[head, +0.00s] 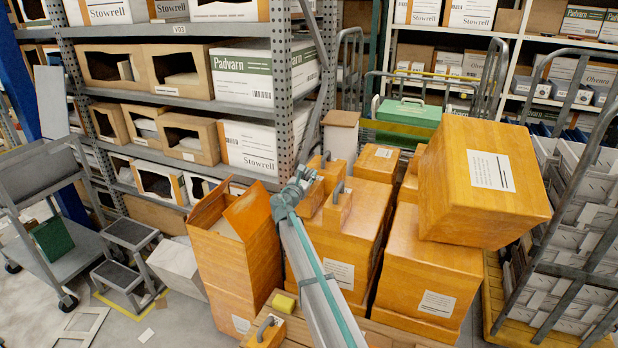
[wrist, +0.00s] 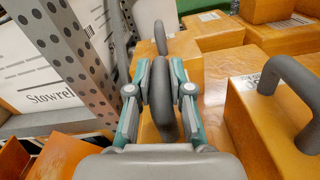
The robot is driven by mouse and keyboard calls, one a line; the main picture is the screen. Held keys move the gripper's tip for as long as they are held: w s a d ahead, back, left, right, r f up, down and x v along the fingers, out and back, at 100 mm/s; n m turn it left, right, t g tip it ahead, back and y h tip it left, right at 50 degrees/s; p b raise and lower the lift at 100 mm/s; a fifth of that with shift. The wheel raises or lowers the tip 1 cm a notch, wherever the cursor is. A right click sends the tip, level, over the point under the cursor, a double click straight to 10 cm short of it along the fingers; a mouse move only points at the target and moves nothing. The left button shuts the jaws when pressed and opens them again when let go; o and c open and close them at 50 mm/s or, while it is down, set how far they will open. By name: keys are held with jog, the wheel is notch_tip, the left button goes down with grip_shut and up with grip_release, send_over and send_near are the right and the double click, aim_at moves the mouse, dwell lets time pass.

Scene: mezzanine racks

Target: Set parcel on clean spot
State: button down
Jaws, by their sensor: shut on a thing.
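My gripper (head: 296,190) is over the tops of the orange wood-grained boxes in the middle of the head view. In the wrist view, my gripper (wrist: 162,88) is shut on an upright dark grey handle (wrist: 163,110), with one finger on each side. The orange body under this handle is mostly hidden by the gripper. I cannot tell from its look whether it is the parcel. A small block with a grey handle (head: 338,212) stands close on the right, and another handle (wrist: 160,36) is just beyond. I cannot pick out a clean spot.
A tall open-topped box (head: 232,258) stands left of my arm. A large labelled box (head: 480,180) sits tilted on a stack at right. A metal rack post (wrist: 65,50) is close on the left. Another handled block (head: 266,334) is at the front. Wire trolleys stand right.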

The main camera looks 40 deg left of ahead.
jog(key=shift+f, duration=0.5)
jog(key=c, duration=1.1)
grip_release()
jog(key=shift+o, duration=0.2)
jog(key=b+v, duration=0.2)
jog(key=v, duration=1)
jog(key=shift+a, duration=0.1)
